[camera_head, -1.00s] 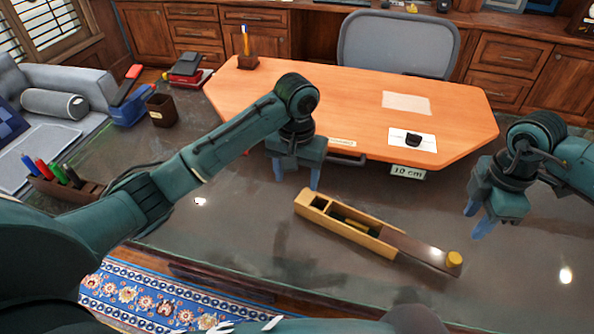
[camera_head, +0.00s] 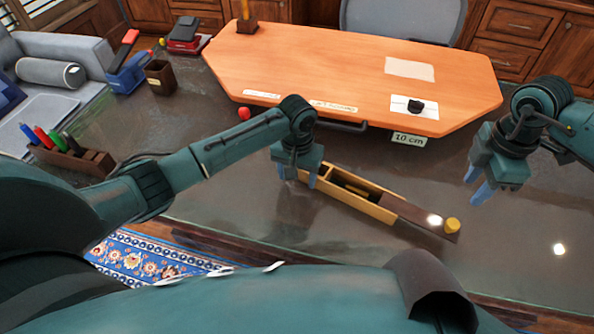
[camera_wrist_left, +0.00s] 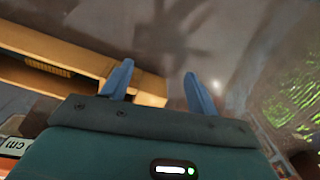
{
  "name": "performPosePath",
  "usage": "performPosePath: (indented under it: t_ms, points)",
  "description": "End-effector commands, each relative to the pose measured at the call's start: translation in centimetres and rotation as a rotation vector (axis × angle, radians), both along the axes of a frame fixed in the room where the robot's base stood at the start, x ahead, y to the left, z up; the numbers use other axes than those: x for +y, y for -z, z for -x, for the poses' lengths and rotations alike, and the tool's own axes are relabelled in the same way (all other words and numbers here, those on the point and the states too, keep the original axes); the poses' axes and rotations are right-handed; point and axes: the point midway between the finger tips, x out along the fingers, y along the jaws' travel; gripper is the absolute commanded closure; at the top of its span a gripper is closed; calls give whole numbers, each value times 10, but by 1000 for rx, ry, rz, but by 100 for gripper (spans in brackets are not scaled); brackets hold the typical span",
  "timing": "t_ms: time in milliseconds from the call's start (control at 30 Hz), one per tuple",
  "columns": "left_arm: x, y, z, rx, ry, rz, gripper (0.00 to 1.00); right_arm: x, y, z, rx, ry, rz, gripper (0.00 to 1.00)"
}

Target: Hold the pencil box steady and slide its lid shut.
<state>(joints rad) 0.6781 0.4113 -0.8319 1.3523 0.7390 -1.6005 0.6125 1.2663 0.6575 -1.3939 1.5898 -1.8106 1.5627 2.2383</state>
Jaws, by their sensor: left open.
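The long wooden pencil box (camera_head: 375,208) lies on the dark desk, angled down to the right, its left part open on top. Its dark brown lid (camera_head: 412,213) sticks out past the right end, with a yellow knob (camera_head: 452,226) at its far end. My left gripper (camera_head: 297,180) is open at the box's left end and hides part of it. In the left wrist view the box (camera_wrist_left: 85,55) runs in from the left, its end near the two spread fingers (camera_wrist_left: 158,88); I cannot tell whether they touch. My right gripper (camera_head: 478,184) is open and empty, above the desk right of the box.
An orange raised board (camera_head: 330,70) stands behind the box, with a "10 cm" label (camera_head: 409,139) at its front edge. A pen holder (camera_head: 85,158), a dark cup (camera_head: 160,77) and a blue holder (camera_head: 128,77) stand on the left. Desk around the lid is clear.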

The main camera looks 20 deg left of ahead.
Motion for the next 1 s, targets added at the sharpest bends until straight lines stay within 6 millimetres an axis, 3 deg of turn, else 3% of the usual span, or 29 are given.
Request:
performPosePath:
  t_ms: [167,800,1000]
  points:
    - [0,3,2,6,0,-3,47,0,0,0,0,0,0,64]
    - [3,5,3,11,-3,-10,100,0,1,0,0,0,0,64]
    - [3,5,3,12,-3,-10,100,0,1,0,0,0,0,64]
